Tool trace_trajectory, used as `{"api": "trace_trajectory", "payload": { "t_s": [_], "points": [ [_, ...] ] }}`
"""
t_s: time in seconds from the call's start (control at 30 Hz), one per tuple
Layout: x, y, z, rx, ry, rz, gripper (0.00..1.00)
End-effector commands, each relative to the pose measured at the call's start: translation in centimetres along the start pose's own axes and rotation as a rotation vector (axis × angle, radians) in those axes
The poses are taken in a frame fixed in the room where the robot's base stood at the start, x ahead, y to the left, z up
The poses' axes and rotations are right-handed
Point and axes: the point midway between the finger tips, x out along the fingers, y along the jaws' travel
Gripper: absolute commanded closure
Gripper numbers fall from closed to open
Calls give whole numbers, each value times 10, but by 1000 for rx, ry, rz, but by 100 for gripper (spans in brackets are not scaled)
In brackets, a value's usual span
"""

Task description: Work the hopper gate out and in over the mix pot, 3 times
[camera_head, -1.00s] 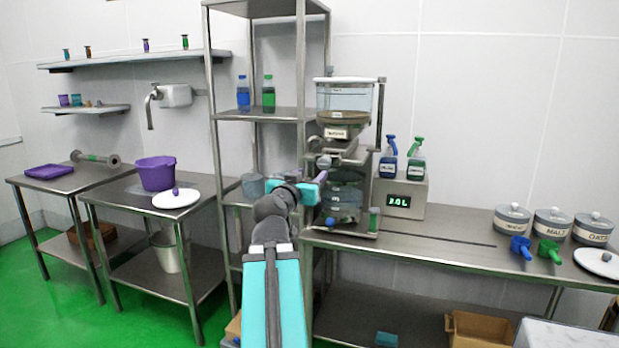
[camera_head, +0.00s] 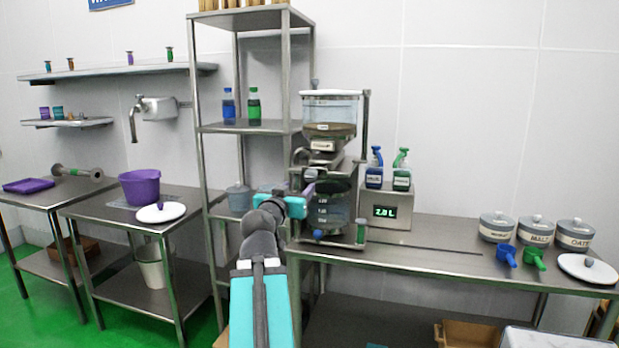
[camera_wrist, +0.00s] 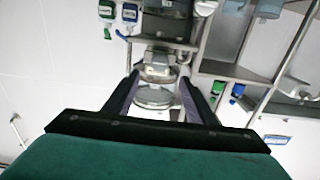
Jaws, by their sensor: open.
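The hopper (camera_head: 330,108) is a clear vessel with a labelled metal neck, held in a metal frame. A grey rounded handle, apparently the gate's (camera_head: 311,174), sticks out below the neck on the near side. The clear mix pot (camera_head: 337,208) stands below, with graduation marks; my gripper partly hides its left side. My gripper (camera_head: 303,189) is open, in front of the gate and close to its handle. In the wrist view, which is upside down, the two fingers (camera_wrist: 157,82) frame the grey metal gate area (camera_wrist: 158,66). I cannot tell whether they touch it.
A display box (camera_head: 392,209) with blue and green spray bottles stands right of the hopper. A steel shelf rack (camera_head: 197,80) rises close on the left. Lidded jars (camera_head: 536,230) and scoops stand at the right of the bench; its middle is clear.

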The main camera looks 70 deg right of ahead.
Motion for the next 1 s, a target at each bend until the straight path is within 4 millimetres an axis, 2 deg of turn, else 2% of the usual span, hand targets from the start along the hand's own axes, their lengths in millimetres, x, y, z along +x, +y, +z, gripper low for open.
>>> {"api": "trace_trajectory", "payload": {
  "t_s": [0.37, 1.0],
  "points": [
    [24, 0, -4, -1, -1, 1, 49],
    [91, 0, -2, -1, 0, 0, 49]
  ]
}}
